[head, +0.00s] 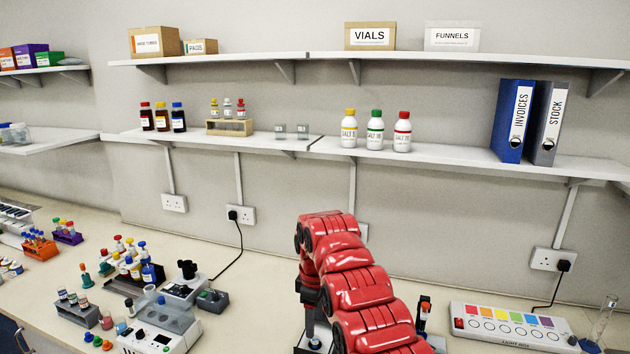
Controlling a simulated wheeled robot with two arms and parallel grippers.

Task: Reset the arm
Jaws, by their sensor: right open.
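My right arm shows as a thick red segmented arm rising from the bottom centre and bending down at its far end. My right gripper (313,318) hangs below that bend, over the bench (255,315) near the bottom edge of the head view. My left gripper is not in view.
At left stand a bottle rack (128,284), tube racks (77,310) and a white instrument (160,330). A light box (512,325) and a glass cylinder (603,318) stand at right. Wall shelves (470,157) carry bottles and binders.

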